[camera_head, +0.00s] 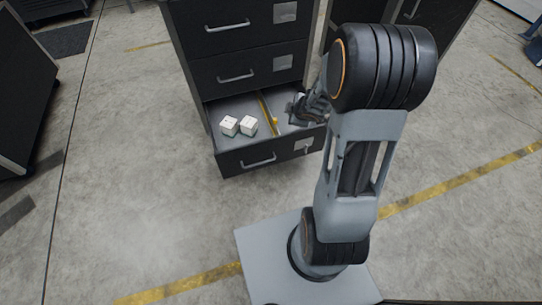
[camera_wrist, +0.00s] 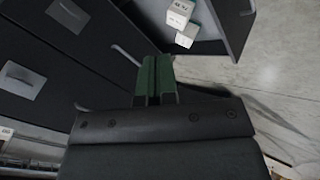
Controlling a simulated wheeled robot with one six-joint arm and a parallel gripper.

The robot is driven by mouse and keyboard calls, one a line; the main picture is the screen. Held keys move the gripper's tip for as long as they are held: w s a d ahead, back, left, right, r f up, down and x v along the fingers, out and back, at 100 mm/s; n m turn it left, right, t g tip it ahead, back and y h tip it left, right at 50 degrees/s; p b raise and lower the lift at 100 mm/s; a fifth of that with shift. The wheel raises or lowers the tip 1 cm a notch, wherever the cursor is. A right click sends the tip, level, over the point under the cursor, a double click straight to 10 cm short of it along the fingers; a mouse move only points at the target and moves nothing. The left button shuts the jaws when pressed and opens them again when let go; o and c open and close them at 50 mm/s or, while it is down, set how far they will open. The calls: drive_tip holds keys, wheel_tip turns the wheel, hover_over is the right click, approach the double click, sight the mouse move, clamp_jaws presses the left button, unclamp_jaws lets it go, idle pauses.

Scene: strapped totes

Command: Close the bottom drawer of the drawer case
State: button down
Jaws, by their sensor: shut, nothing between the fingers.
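The dark drawer case (camera_head: 245,45) stands at the back centre. Its bottom drawer (camera_head: 237,161) is pulled out, with the handle (camera_head: 258,161) on its front. Two white cubes (camera_head: 229,126) (camera_head: 249,125) lie in its left part, beside a yellow divider (camera_head: 266,112). In the wrist view, the drawer (camera_wrist: 238,28) and cubes (camera_wrist: 180,13) are at the top right. My gripper (camera_head: 297,112) is at the right part of the open drawer; whether it touches it cannot be told. Its green fingers (camera_wrist: 158,68) are together and empty.
The two drawers above (camera_head: 238,76) are shut. Another dark cabinet (camera_head: 425,14) stands behind on the right, and a dark unit (camera_head: 22,95) is at the left edge. The floor in front and to the left of the case is clear, with yellow lines (camera_head: 185,284).

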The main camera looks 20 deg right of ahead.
drive_tip(key=s+a+f+n+g+y+b, duration=0.1)
drive_tip(key=a+f+n+y+b, duration=0.15)
drive_tip(key=f, duration=0.55)
drive_tip(key=s+a+f+n+g+y+b, duration=0.1)
drive_tip(key=f+n+y+b, duration=0.15)
drive_tip(key=f, duration=0.65)
drive_tip(key=b, duration=0.6)
approach(265, 145)
drive_tip(key=shift+m, duration=0.3)
drive_tip(key=shift+x, duration=2.7)
